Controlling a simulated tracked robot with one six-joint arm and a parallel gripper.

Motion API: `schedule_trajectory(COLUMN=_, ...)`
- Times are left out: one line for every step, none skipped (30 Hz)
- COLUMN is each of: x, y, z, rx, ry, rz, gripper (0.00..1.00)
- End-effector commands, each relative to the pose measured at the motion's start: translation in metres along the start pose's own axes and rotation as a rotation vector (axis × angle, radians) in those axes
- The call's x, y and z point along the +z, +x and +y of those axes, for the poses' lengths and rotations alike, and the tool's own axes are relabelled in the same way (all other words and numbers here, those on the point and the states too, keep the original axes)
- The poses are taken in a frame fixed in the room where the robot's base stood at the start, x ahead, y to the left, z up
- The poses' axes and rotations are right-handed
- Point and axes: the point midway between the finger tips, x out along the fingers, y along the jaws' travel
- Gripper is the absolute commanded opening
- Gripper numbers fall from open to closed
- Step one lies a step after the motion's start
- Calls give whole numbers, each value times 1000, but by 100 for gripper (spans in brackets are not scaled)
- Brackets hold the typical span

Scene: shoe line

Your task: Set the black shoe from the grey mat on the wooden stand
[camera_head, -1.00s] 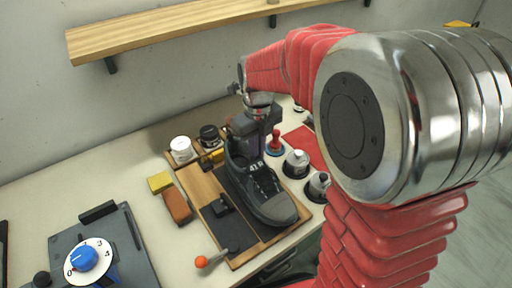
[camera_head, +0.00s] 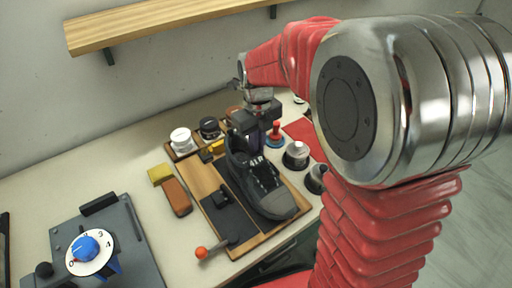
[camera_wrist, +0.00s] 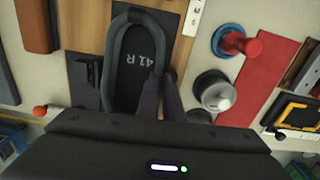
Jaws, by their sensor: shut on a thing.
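The black shoe (camera_head: 271,194), marked 41 R, sits over the right part of a wooden board (camera_head: 200,179) in the head view, toe toward the front right. In the wrist view the shoe (camera_wrist: 128,75) shows its open collar and insole. My gripper (camera_head: 253,140) is at the shoe's heel end. In the wrist view my gripper (camera_wrist: 161,86) is shut on the right collar wall, one finger inside and one outside. A dark grey mat (camera_head: 231,224) lies on the board left of the shoe. I cannot tell whether the sole touches the surface below.
Metal weights (camera_head: 296,155) and a red-handled stamp (camera_head: 275,138) stand right of the shoe. A white jar (camera_head: 181,140) and black jar (camera_head: 210,128) stand behind.

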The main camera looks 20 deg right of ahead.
Motion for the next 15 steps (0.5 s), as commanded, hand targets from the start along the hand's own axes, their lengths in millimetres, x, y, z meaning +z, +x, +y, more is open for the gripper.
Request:
schedule_trajectory(x=0, y=0, z=0, rx=0, ry=0, rz=0, gripper=0)
schedule_trajectory(x=0, y=1, z=0, rx=0, ry=0, rz=0, gripper=0)
schedule_trajectory(x=0, y=2, z=0, rx=0, ry=0, rz=0, gripper=0)
schedule_trajectory(x=0, y=2, z=0, rx=0, ry=0, rz=0, gripper=0)
schedule_trajectory(x=0, y=2, z=0, rx=0, ry=0, rz=0, gripper=0)
schedule_trajectory(x=0, y=3, z=0, rx=0, ry=0, rz=0, gripper=0)
schedule_trajectory(x=0, y=3, z=0, rx=0, ry=0, rz=-1, gripper=7)
schedule_trajectory(x=0, y=3, z=0, rx=0, ry=0, rz=-1, gripper=10)
schedule_trajectory(x=0, y=3, z=0, rx=0, ry=0, rz=-1, gripper=12)
schedule_trajectory(x=0, y=3, z=0, rx=0, ry=0, rz=-1, gripper=14)
schedule_trajectory(x=0, y=3, z=0, rx=0, ry=0, rz=-1, gripper=17)
schedule_trajectory(x=0, y=3, z=0, rx=0, ry=0, rz=0, gripper=19)
schedule_trajectory(x=0, y=3, z=0, rx=0, ry=0, rz=0, gripper=21)
schedule_trajectory(x=0, y=3, z=0, rx=0, ry=0, rz=0, gripper=24)
schedule_trajectory(x=0, y=3, z=0, rx=0, ry=0, rz=0, gripper=26)
